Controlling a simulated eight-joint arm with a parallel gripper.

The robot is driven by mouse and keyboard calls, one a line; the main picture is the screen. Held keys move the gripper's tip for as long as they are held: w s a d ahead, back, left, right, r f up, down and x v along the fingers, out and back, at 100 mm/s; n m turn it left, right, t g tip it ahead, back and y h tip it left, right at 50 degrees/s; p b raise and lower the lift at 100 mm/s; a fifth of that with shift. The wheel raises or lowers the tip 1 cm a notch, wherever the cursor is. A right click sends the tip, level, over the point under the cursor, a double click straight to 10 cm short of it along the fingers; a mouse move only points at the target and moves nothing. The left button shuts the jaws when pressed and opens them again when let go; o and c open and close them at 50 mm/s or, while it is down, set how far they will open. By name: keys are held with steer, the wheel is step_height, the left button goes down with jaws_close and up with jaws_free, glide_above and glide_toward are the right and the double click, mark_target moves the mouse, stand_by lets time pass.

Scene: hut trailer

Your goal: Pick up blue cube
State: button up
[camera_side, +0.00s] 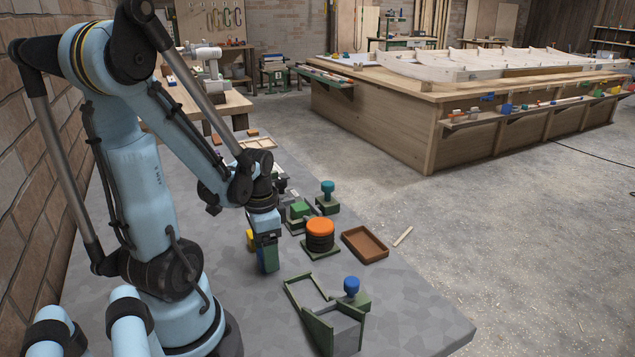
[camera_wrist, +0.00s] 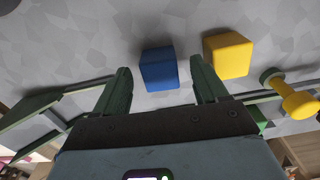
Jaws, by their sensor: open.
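The blue cube (camera_wrist: 158,70) rests on the grey tabletop. In the wrist view it lies between the two green fingertips of my gripper (camera_wrist: 160,66), with a gap on each side. My gripper is open and holds nothing. In the side view my gripper (camera_side: 267,258) points down, low over the table, and a patch of blue shows at its fingers; whether they touch the cube is not clear there. A yellow cube (camera_wrist: 229,54) sits just right of the blue cube, close to the right finger. In the side view the yellow cube (camera_side: 251,240) is partly hidden behind my gripper.
A yellow knob (camera_wrist: 298,101) stands right of the yellow cube. In the side view an orange-topped round stack (camera_side: 319,232), a brown tray (camera_side: 365,244), a green-framed box (camera_side: 335,328) with a blue knob (camera_side: 351,286) stand right of my gripper.

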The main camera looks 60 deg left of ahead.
steer(key=shift+f, duration=0.95)
steer(key=c, duration=1)
steer(key=shift+c, duration=0.2)
steer(key=shift+r, duration=0.15)
steer(key=shift+r, duration=1)
steer(key=shift+d+r, duration=0.25)
steer(key=shift+r, duration=0.8)
steer(key=w+d+r, duration=0.2)
steer(key=d+r, duration=0.4)
steer(key=d, duration=0.5)
steer(key=shift+r, duration=0.3)
